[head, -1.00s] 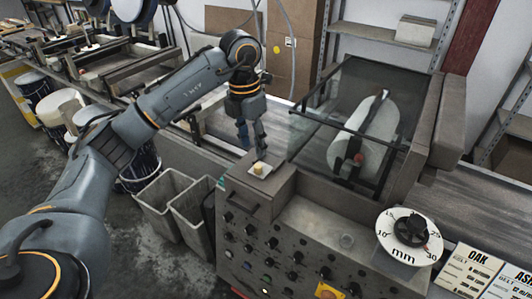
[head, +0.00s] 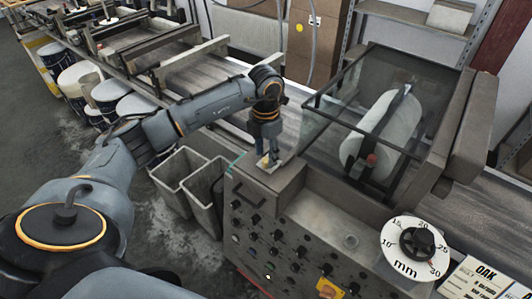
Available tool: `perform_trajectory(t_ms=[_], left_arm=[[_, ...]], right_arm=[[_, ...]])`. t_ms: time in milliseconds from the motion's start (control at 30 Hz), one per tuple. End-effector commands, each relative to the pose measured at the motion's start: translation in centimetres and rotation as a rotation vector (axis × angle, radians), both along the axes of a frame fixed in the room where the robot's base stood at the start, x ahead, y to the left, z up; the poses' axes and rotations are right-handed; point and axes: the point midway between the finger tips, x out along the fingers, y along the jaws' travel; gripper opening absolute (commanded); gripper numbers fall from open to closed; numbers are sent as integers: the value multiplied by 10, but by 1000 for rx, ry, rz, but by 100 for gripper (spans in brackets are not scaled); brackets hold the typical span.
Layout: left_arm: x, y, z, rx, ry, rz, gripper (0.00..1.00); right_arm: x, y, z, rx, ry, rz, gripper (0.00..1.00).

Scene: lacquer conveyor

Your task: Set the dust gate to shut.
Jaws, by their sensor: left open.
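A small pale yellow knob (head: 264,161) stands on a white plate (head: 275,166) at the near left corner of the machine's top. No label is readable on it, so I cannot tell for sure that it is the dust gate's control or how it is set. My left gripper (head: 267,155) points down over the knob, with its open fingers at the knob and partly hiding it. I cannot tell whether the fingers touch it. My right gripper is out of view.
The machine's front panel (head: 295,245) holds several dark knobs. A white mm dial (head: 414,248) is at the right. A glass hood (head: 345,110) covers a roller behind the knob. Two grey bins (head: 180,165) stand left of the machine. The conveyor runs behind.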

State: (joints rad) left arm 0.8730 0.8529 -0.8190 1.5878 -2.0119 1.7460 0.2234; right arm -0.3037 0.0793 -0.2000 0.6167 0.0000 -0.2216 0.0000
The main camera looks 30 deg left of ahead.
Motion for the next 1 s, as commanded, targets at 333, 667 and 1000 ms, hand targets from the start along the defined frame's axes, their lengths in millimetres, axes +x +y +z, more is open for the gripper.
perform_trajectory(t_ms=[333, 667, 1000], left_arm=[[0, -1, -24, -1, 0, 0, 45], [0, 0, -24, -1, 0, 0, 18], [1, -1, -24, -1, -1, 0, 0]], right_arm=[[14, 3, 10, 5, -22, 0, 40], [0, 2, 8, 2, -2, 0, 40], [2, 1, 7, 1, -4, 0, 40]])
